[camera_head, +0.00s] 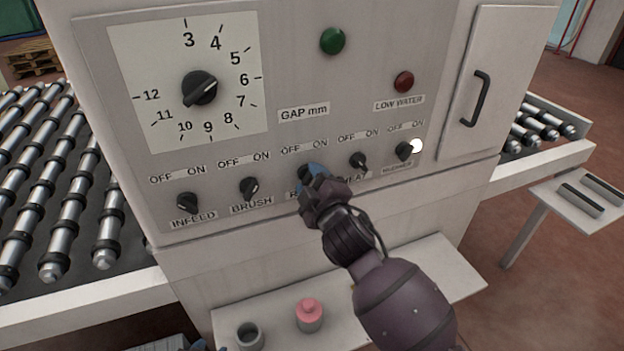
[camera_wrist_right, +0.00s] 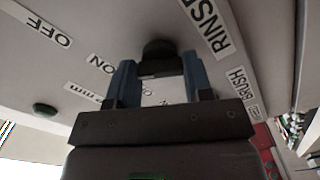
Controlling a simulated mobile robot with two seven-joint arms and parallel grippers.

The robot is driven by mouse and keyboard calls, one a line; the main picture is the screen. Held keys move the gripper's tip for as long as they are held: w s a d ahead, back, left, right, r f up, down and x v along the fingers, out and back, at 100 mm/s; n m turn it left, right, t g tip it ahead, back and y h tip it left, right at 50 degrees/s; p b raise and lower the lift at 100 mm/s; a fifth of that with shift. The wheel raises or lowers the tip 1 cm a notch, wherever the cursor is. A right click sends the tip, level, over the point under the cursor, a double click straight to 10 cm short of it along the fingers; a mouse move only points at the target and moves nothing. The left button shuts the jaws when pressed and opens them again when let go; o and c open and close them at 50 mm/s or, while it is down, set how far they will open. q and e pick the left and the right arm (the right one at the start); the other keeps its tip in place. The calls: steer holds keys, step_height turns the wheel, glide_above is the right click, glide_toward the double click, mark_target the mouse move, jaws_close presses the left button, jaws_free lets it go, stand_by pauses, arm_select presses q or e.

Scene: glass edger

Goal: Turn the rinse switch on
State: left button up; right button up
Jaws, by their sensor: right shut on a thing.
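The rinse switch is a black knob in the middle of the lower row on the panel. In the head view my right gripper (camera_head: 313,175) covers most of it and its label. In the right wrist view the black rinse knob (camera_wrist_right: 158,52) sits between the blue fingers of my right gripper (camera_wrist_right: 160,82), beside the RINSE label (camera_wrist_right: 207,25). The right gripper is shut on this knob. Its setting is hard to tell. A small bluish part at the bottom edge of the head view may be my left gripper (camera_head: 198,345); its jaws cannot be made out.
The brush knob (camera_head: 249,188) and another knob (camera_head: 358,161) flank the rinse switch closely. The gap dial (camera_head: 199,88), green button (camera_head: 333,41) and red lamp (camera_head: 403,82) are above.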

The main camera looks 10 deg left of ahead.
steer(key=shift+m, duration=0.6)
steer(key=o, duration=0.9)
steer(key=b+v, duration=0.1)
steer(key=v, duration=1)
steer(key=shift+w, duration=0.1)
